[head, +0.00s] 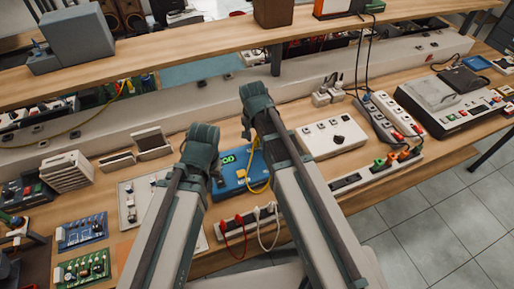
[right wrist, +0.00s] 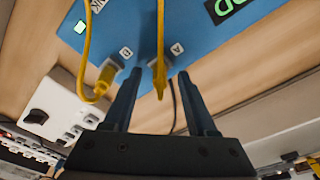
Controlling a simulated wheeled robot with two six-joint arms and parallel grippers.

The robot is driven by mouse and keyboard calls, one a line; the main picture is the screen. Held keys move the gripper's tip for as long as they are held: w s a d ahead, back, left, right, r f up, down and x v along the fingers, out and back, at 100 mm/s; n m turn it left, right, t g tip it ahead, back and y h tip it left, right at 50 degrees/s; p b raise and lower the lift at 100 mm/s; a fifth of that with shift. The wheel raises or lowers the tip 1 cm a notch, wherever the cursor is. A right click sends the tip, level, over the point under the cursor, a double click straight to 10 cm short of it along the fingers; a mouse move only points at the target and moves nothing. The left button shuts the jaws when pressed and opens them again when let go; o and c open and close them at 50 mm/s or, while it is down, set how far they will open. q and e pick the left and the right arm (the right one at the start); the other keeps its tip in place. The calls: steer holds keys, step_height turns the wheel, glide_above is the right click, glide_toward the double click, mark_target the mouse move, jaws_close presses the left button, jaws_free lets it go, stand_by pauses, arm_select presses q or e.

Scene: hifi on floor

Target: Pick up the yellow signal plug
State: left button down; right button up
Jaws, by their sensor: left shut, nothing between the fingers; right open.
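The blue box (head: 232,184) with a green display sits mid-bench in the head view, partly hidden by my arms. A yellow cable (head: 262,178) loops over its right side. In the right wrist view, the blue box (right wrist: 190,30) carries two yellow plugs in labelled sockets. One yellow plug (right wrist: 156,70) sits between the open fingers of my right gripper (right wrist: 160,78), with no clear contact. The other yellow plug (right wrist: 104,80) is left of the fingers. My right gripper (head: 246,132) shows at the box's far side in the head view. My left gripper (head: 217,178) is shut and empty at the box's left.
A white panel with knobs (head: 330,138) stands right of the box. A power strip (head: 375,172) with plugs runs along the bench's front. Green and blue circuit boards (head: 82,268) lie at the left. A raised shelf (head: 200,42) spans the back.

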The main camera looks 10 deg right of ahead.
arm_select(q)
steer(key=shift+f, duration=0.55)
arm_select(e)
steer(key=shift+f, duration=0.55)
arm_select(q)
steer(key=shift+r, duration=0.1)
arm_select(e)
steer(key=shift+r, duration=0.15)
steer(key=shift+c, duration=0.3)
jaws_close()
